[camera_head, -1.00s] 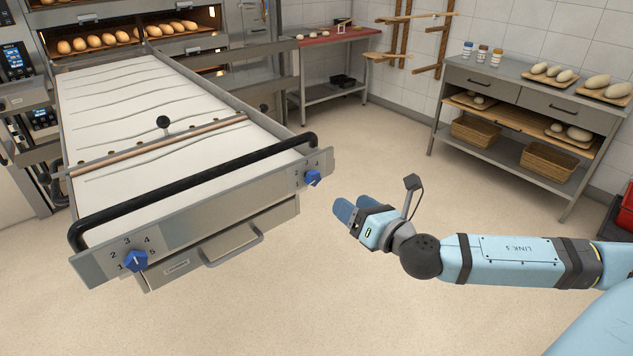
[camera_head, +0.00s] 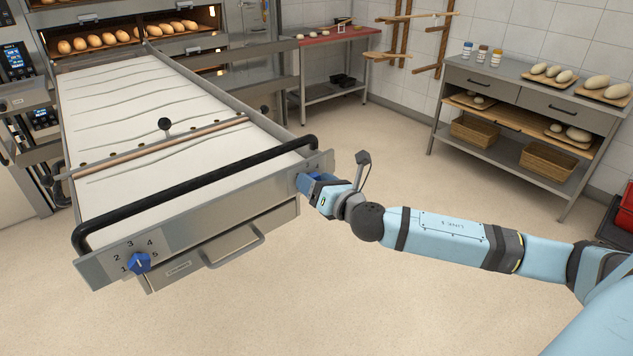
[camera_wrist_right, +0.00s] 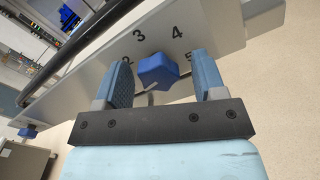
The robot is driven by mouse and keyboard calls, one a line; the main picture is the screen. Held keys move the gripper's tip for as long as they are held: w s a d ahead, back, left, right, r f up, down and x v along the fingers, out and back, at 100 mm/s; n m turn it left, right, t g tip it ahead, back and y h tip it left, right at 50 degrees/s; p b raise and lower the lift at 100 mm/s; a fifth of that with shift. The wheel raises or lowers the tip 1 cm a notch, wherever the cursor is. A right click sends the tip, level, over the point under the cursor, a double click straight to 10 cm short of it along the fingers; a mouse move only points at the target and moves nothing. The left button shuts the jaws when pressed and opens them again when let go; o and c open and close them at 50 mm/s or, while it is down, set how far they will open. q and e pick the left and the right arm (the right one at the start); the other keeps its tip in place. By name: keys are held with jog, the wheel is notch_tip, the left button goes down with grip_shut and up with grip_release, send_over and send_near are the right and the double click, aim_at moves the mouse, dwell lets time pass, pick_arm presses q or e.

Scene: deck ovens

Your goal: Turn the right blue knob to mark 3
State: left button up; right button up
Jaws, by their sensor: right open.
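The right blue knob (camera_wrist_right: 157,70) sits on the grey front panel (camera_wrist_right: 210,30) of the loader, with the marks 3 and 4 showing above it in the right wrist view. My right gripper (camera_wrist_right: 163,82) is open, with one blue finger on each side of the knob and a visible gap to it. In the head view my right gripper (camera_head: 308,186) is at the panel's right end and mostly hides this knob. The exact mark the knob points to cannot be told. My left gripper is not in view.
The left blue knob (camera_head: 139,262) is at the panel's other end. A black handle bar (camera_head: 200,185) runs along the front above the panel, and a smaller metal handle (camera_head: 235,246) is below it. The floor (camera_head: 400,310) around my right arm is clear.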

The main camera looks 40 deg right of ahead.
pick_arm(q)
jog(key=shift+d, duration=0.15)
pick_arm(e)
jog(key=c, duration=0.9)
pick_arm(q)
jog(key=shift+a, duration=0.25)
pick_arm(e)
jog(key=shift+m, duration=0.4)
pick_arm(q)
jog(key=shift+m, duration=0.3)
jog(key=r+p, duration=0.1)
jog(key=p, duration=0.1)
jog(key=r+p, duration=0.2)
jog(key=p, duration=0.1)
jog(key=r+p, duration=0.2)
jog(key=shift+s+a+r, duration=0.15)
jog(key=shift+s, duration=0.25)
pick_arm(e)
jog(key=m, duration=1.9)
jog(key=shift+a, duration=0.15)
pick_arm(q)
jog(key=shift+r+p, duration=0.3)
jog(key=shift+p, duration=0.05)
pick_arm(e)
jog(key=shift+m, duration=0.4)
